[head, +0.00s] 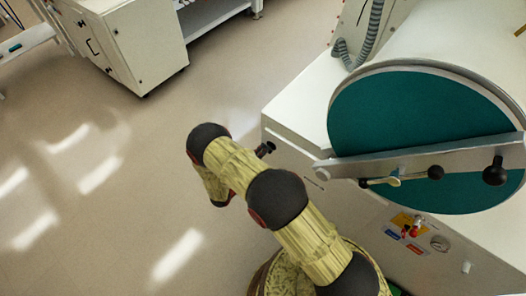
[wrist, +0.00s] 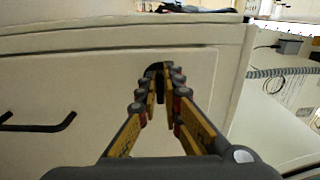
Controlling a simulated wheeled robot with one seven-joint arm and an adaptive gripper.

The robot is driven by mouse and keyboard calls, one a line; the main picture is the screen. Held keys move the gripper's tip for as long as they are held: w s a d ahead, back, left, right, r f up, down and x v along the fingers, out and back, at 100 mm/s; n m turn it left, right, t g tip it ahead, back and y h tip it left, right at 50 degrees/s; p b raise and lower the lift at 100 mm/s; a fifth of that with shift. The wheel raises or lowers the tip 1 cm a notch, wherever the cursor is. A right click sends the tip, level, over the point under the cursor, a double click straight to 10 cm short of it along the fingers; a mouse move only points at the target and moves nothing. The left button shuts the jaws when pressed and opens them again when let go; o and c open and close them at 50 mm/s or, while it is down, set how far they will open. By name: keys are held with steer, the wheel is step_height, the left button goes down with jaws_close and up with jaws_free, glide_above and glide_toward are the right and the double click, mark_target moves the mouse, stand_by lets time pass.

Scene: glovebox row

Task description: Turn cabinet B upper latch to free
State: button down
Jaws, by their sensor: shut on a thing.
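In the wrist view my gripper (wrist: 163,86) reaches toward a pale cabinet door (wrist: 70,85). Its two yellow and grey fingers are close together around a small dark latch (wrist: 154,70) near the door's upper right edge. The fingers hide most of the latch, so its exact angle is hard to tell. The white cabinet front (head: 292,168) below the teal window shows behind my arm.
A dark bar handle (wrist: 38,124) sits on the door, left of my gripper. A big teal round window (head: 420,120) with a metal bar and black knob (head: 495,171) is at right. Another white cabinet (head: 140,50) stands at back left. Open floor (head: 90,190) lies left of my arm.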

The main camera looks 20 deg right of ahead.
steer(key=c, duration=2)
jaws_free()
steer(key=shift+o, duration=0.2)
steer(key=v, duration=1.2)
